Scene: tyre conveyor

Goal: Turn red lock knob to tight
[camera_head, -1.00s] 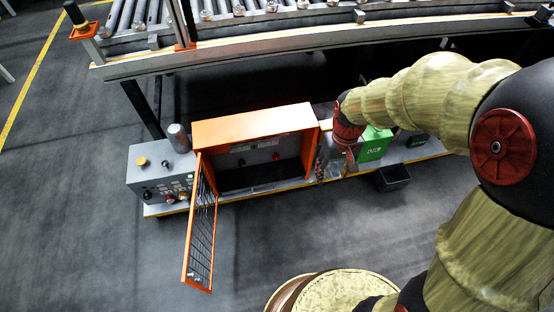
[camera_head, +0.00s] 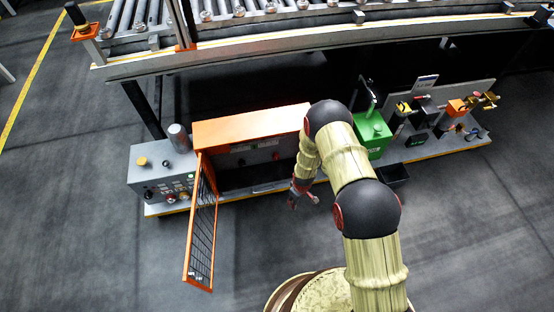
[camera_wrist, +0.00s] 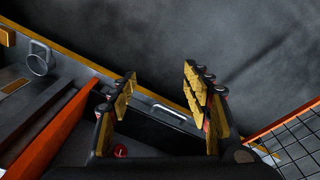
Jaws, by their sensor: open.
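A small red knob (camera_head: 276,156) shows on the back panel inside the orange cabinet (camera_head: 250,122). A red round part low in the wrist view (camera_wrist: 121,151) looks like the same knob, between the finger bases. Which way the knob is turned is too small to tell. The cabinet's mesh door (camera_head: 202,225) stands open on the left. My gripper (camera_head: 304,202) is in front of the cabinet's right side, apart from the knob. In the wrist view, its fingers (camera_wrist: 160,72) are spread with nothing between them.
A grey control box (camera_head: 160,180) with buttons stands left of the cabinet. A roller conveyor (camera_head: 250,30) runs behind. The floor in front is clear.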

